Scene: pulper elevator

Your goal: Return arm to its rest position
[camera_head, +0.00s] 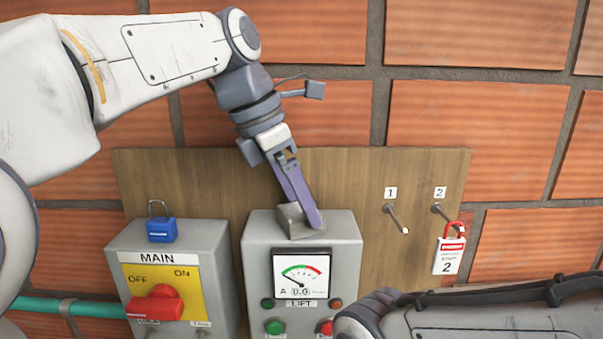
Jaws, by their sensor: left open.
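My left arm reaches in from the upper left. My left gripper (312,222) points down at the top of the grey LIFT box (258,255), with its purple fingers in front of the wooden board. It is open, and I see nothing held in it. A small grey block (292,219) shows at the fingertips on the box top; whether they touch cannot be told. My right arm lies across the lower right, and its gripper is out of the picture.
The MAIN box (122,249) has a red rotary handle (156,303) and a blue padlock (161,230) on top. The wooden board (350,180) carries empty hook 1 (396,218) and hook 2 (444,213), where a red padlock with a tag (449,256) hangs. The LIFT meter (301,275) reads near zero.

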